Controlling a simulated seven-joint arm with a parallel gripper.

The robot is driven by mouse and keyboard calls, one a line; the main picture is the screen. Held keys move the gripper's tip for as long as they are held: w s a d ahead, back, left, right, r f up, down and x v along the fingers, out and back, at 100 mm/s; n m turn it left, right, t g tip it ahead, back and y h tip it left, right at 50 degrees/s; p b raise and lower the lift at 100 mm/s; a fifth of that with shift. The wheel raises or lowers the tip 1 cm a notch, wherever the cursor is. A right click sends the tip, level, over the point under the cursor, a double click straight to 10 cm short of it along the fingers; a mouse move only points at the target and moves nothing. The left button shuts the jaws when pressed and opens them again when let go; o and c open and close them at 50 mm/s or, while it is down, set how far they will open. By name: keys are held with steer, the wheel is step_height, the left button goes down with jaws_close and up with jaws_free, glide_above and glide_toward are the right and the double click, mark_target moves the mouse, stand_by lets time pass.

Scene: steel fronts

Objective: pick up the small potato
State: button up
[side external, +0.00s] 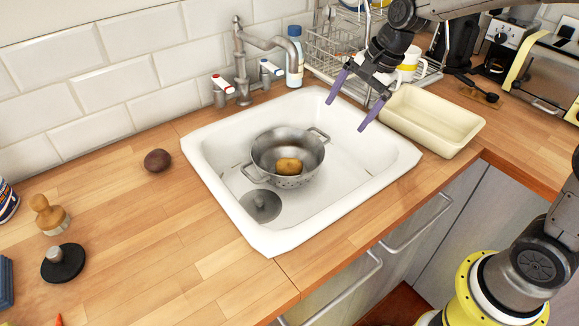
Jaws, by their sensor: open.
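A small yellow-brown potato (288,166) lies inside a metal colander (268,147) with two side handles. The colander stands in the white sink (232,205). A dark reddish-brown round thing (157,160), perhaps another potato or a beet, lies on the wooden counter left of the sink. My gripper (344,115) is open and empty, with its two purple fingers spread. It hangs above the right back part of the sink, to the upper right of the colander and apart from it.
A cream tub (432,120) stands right of the sink. The tap (262,50) rises behind the sink, beside a bottle (294,56). A dish rack (340,48) stands behind my gripper. A wooden brush (48,214) and a black disc (63,263) lie at left.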

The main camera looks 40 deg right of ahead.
steer(key=w+f+m+y, duration=0.1)
steer(key=w+f+m, duration=0.9)
steer(key=w+f, duration=0.4)
steer(key=m, duration=0.1)
glide_above(292, 160)
steer(key=s+d, duration=0.1)
steer(key=s, duration=0.1)
steer(key=shift+g, duration=0.3)
steer(key=f, duration=0.6)
steer(key=shift+w+d+f, duration=0.15)
steer(key=shift+w+f, duration=0.05)
steer(key=shift+w, duration=0.05)
steer(key=shift+x, duration=3.2)
steer(key=shift+s, duration=0.15)
steer(key=shift+c, duration=0.3)
steer(key=c, duration=1.5)
steer(key=shift+r, duration=0.15)
